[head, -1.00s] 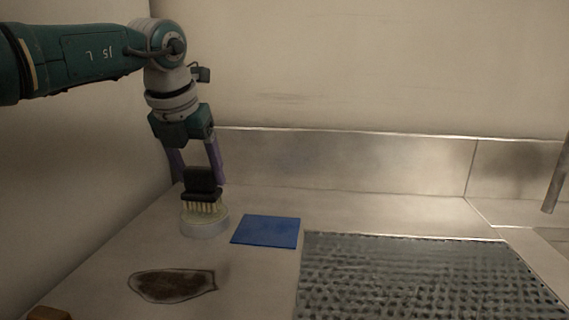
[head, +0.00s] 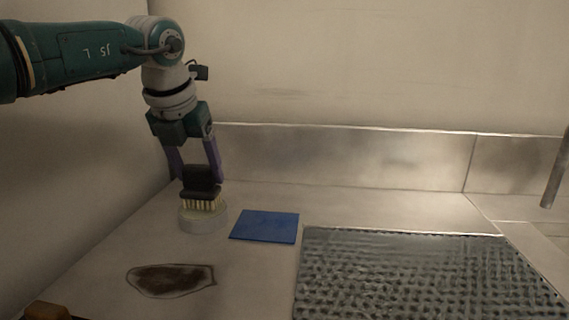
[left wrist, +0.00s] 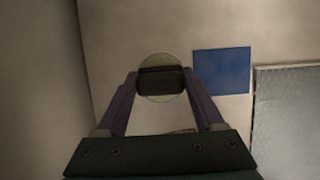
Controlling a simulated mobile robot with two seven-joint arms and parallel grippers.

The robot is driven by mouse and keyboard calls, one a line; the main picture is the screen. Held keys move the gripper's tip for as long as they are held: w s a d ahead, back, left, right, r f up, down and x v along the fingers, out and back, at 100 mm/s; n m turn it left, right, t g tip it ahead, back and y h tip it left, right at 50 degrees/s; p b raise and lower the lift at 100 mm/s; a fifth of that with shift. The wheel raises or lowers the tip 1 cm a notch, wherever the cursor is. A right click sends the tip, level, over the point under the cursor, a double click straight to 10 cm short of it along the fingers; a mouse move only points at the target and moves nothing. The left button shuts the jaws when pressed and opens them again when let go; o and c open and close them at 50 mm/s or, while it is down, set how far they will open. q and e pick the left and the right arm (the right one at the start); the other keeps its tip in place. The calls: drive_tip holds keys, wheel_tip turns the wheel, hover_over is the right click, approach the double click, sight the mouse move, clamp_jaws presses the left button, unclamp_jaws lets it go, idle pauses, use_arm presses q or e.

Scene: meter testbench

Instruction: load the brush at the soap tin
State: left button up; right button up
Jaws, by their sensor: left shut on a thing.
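My left gripper (head: 197,176) is shut on a brush (head: 201,181) with a black back and pale bristles. The bristles point down over the round, pale soap tin (head: 203,220) and reach its top; I cannot tell how far they press in. In the left wrist view the two purple fingers hold the black brush back (left wrist: 161,80). The tin's rim (left wrist: 163,98) shows around it from above, and the brush hides most of the tin's top. My right gripper does not show.
A blue flat pad (head: 265,226) lies right of the tin. A bumpy grey mat (head: 420,275) covers the right front. A dark brown stain (head: 172,279) is on the counter in front. A metal backsplash (head: 340,158) and the left wall stand close behind and beside the arm.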

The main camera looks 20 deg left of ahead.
sight(197, 166)
use_arm(q)
drive_tip(key=shift+f, duration=0.5)
idle(1.0)
drive_tip(key=shift+r, duration=0.1)
wheel_tip(197, 166, up, 7)
drive_tip(key=p, duration=0.5)
drive_tip(key=shift+p, duration=0.3)
idle(0.4)
